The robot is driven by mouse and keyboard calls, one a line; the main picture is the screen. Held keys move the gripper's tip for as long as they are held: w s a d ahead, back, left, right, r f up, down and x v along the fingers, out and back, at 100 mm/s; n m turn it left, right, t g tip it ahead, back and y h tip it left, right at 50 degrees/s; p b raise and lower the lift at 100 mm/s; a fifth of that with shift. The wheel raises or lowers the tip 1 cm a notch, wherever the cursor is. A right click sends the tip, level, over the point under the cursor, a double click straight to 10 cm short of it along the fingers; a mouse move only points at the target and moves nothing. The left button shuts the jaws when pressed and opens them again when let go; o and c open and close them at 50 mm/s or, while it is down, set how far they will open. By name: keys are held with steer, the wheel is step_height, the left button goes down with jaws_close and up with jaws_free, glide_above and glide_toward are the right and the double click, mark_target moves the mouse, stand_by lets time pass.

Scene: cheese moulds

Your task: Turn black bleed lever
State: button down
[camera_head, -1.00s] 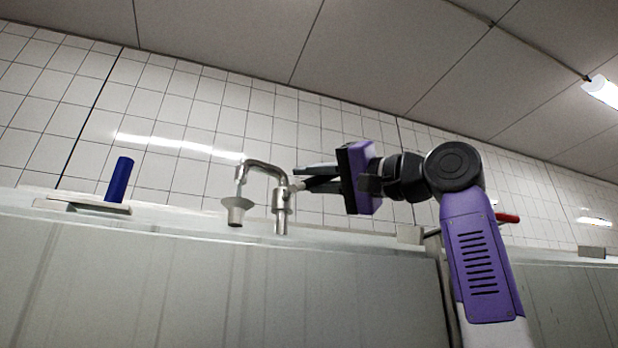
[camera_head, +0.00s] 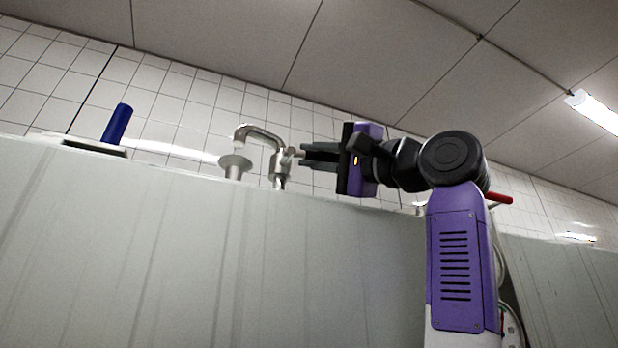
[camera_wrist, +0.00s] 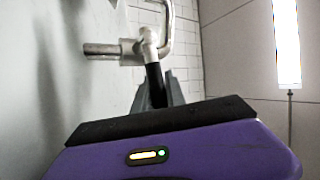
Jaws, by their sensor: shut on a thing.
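A bent steel pipe fitting (camera_head: 262,134) stands above the top edge of a pale grey wall in the head view. The wrist view shows the steel fitting (camera_wrist: 165,30) with a light-coloured hub. The black bleed lever (camera_wrist: 154,78) runs from that hub down between my gripper's fingers. My gripper (camera_head: 306,155) reaches the fitting from the right, and it also shows in the wrist view (camera_wrist: 158,90). It is shut on the black lever. The fingers hide most of the lever in the head view.
A blue cylinder (camera_head: 116,124) stands on a flat plate at the left. A flared steel piece (camera_head: 235,164) sits under the spout. The pale grey wall (camera_head: 200,260) fills the lower view. A red handle (camera_head: 498,198) shows behind my arm.

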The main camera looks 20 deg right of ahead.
mark_target(329, 158)
steer(key=shift+f, duration=0.15)
steer(key=c, duration=1.4)
jaws_free()
steer(key=shift+o, duration=0.2)
steer(key=shift+b+v, duration=1.55)
steer(key=shift+v, duration=2.35)
